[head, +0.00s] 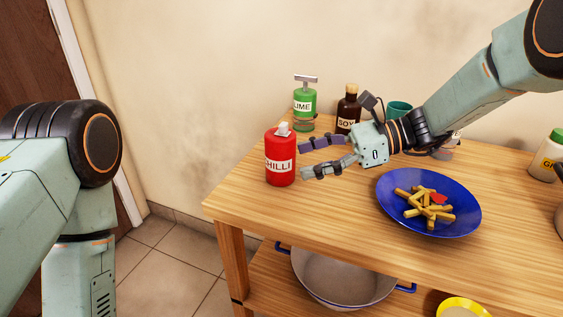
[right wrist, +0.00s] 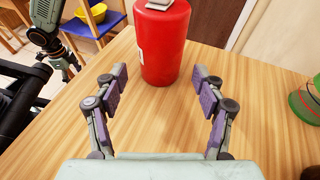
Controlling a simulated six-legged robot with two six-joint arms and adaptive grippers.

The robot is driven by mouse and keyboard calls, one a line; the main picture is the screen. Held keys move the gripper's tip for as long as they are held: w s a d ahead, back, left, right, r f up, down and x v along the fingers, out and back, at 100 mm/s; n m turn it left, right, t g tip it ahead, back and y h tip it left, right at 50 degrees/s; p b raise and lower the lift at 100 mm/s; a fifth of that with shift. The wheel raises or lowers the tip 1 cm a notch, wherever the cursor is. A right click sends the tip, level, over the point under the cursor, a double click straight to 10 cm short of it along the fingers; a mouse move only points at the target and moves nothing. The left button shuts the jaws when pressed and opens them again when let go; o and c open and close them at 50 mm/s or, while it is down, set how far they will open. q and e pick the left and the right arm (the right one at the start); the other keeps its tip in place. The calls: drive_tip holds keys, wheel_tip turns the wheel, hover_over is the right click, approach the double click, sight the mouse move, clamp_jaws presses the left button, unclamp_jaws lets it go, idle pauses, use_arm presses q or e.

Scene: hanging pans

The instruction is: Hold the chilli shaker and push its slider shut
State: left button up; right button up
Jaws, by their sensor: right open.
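The red chilli shaker (head: 280,160) stands upright near the table's left end, with a pale grey slider (head: 283,129) on its top. I cannot tell whether the slider is open or shut. My right gripper (head: 304,158) is open and empty just right of the shaker, fingers pointing at it. In the right wrist view the shaker (right wrist: 165,45) stands ahead, beyond the fingertips of the right gripper (right wrist: 160,76); its top is partly cut off. My left gripper (right wrist: 66,66) seems to show small at the upper left there; its jaws are unclear.
A green lime dispenser (head: 304,104) and a dark soy bottle (head: 348,112) stand behind. A blue plate (head: 465,222) with fries lies right of the shaker. A large pot (head: 340,280) is on the lower shelf. The wooden table (head: 315,215) is clear in front of the shaker.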

sight(294, 161)
drive_tip(key=x, duration=0.3)
drive_tip(key=shift+a, duration=0.25)
drive_tip(key=shift+a+f+p, duration=0.25)
drive_tip(key=shift+a+p, duration=0.1)
drive_tip(key=shift+a, duration=0.3)
drive_tip(key=shift+a, duration=0.1)
drive_tip(key=shift+c, duration=0.2)
drive_tip(key=c, duration=1)
